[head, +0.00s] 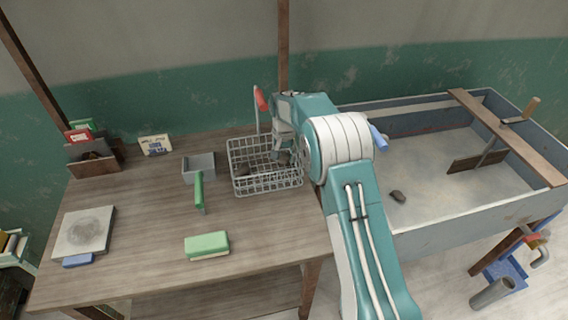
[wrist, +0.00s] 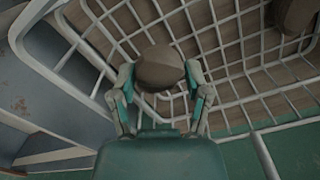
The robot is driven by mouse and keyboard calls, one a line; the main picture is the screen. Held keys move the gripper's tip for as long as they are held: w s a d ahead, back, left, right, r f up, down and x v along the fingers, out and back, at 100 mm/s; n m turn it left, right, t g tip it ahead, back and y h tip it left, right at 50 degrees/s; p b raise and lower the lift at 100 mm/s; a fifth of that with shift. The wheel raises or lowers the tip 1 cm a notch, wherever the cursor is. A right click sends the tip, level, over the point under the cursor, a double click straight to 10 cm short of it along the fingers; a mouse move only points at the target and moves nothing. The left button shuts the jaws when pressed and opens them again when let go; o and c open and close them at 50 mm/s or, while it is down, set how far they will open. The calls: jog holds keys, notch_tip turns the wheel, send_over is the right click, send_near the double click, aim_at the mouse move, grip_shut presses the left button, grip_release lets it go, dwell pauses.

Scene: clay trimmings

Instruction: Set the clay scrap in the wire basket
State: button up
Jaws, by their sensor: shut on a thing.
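My gripper (wrist: 160,76) is shut on a grey-brown clay scrap (wrist: 160,66), one finger on each side. In the head view my gripper (head: 284,150) points down at the right part of the white wire basket (head: 268,184), and the held scrap (head: 284,158) shows dark there, partly hidden. I cannot tell whether it touches the basket floor. The basket's grid shows behind it in the wrist view (wrist: 232,45). Another brown lump (wrist: 296,14) lies in the basket, and a further dark scrap (head: 398,196) lies in the grey trough (head: 440,228).
The basket stands on the wooden table (head: 150,245) beside the trough. A plank (head: 505,135) spans the trough. The table's front is mostly clear.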

notch_tip(320, 180, down, 3)
jog(key=shift+f, duration=0.2)
jog(key=shift+d, duration=0.1)
jog(key=o, duration=0.9)
